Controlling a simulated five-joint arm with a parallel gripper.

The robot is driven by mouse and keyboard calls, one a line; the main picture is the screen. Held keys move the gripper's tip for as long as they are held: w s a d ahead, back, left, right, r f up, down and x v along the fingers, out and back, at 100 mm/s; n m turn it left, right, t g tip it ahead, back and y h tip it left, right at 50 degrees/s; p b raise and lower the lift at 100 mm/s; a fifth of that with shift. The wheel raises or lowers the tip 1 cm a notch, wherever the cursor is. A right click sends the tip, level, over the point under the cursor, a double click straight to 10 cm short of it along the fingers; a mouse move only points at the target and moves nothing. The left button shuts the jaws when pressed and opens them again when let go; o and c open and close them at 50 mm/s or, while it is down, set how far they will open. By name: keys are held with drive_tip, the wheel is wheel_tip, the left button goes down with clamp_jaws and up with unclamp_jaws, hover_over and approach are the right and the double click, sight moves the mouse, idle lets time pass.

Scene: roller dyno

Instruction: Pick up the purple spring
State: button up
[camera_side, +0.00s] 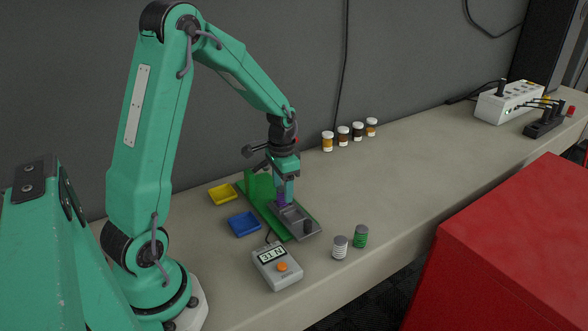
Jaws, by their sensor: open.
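The purple spring (281,199) shows as a small purple patch at the back end of a grey metal fixture (299,219) on a green base plate (254,205). My gripper (286,190) points down directly over the spring, with its fingers at or around the spring's top. The fingers are open. They hide part of the spring, and I cannot tell whether they touch it.
A yellow tray (222,195) and a blue tray (244,224) lie left of the fixture. A meter reading 31 N (277,266) is in front. A white spring (340,247) and a green spring (360,236) stand to the right. Small jars (343,136) line the wall.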

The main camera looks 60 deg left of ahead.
drive_tip(key=shift+f, duration=1.25)
drive_tip(key=c, duration=1.2)
drive_tip(key=shift+r, duration=0.15)
drive_tip(key=shift+r, duration=0.45)
wheel_tip(320, 180, up, 3)
drive_tip(key=shift+d+r, duration=0.15)
drive_tip(key=d+r, duration=0.2)
drive_tip(key=d, duration=0.1)
drive_tip(key=s+d+r, duration=0.1)
drive_tip(key=d+r, duration=0.1)
drive_tip(key=d, duration=0.2)
drive_tip(key=d+r, duration=0.2)
drive_tip(key=d, duration=0.2)
drive_tip(key=shift+s+d+r, duration=0.1)
drive_tip(key=shift+s+r, duration=0.15)
drive_tip(key=shift+s, duration=0.15)
